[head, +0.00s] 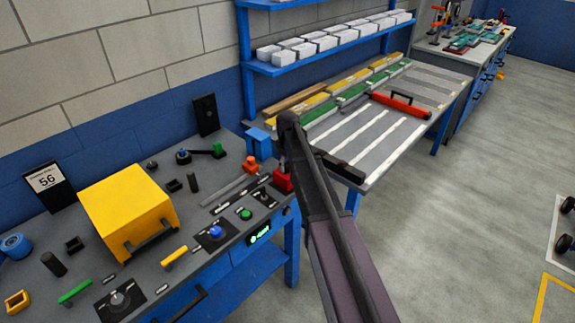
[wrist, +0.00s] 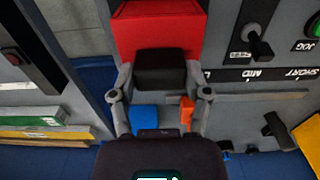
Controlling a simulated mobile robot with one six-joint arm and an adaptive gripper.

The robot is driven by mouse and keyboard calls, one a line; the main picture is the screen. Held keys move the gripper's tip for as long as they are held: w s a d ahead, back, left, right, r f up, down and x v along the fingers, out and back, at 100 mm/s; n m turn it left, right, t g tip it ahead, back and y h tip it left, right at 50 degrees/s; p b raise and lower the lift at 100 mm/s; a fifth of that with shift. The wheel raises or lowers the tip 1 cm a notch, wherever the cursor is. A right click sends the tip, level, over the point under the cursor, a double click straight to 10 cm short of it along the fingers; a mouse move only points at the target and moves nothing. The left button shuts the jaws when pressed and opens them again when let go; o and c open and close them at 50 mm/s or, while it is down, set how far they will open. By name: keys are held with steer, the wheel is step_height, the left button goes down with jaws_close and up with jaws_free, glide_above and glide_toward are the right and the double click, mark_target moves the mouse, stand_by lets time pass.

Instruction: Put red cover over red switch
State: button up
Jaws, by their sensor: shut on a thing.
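The red cover (wrist: 160,28) is a red block shape with a black handle (wrist: 160,70). My gripper (wrist: 160,75) is shut on that handle, one finger on each side. In the head view the red cover (head: 283,182) shows in part at the right end of the grey panel bench, behind my arm. I cannot tell whether it touches the panel. An orange-red knob-like part (head: 250,165) stands on the panel just left of it; an orange-red piece (wrist: 187,112) also shows beside my finger in the wrist view. I cannot tell whether this is the red switch; no other shows clearly.
A yellow cover (head: 128,212) with a black handle sits on the panel at left. A black toggle (wrist: 257,45) and a green button (head: 246,214) are near the red cover. A blue block (head: 257,143) stands behind. A table with a red-handled bar (head: 400,104) is at right.

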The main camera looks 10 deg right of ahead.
steer(key=o, duration=1.3)
steer(key=shift+c, duration=0.2)
step_height(320, 180, up, 9)
steer(key=p, duration=0.8)
steer(key=shift+f+p, duration=0.2)
steer(key=shift+p, duration=0.1)
steer(key=s+m, duration=0.7)
steer(key=s, duration=2.2)
steer(key=shift+d, duration=0.1)
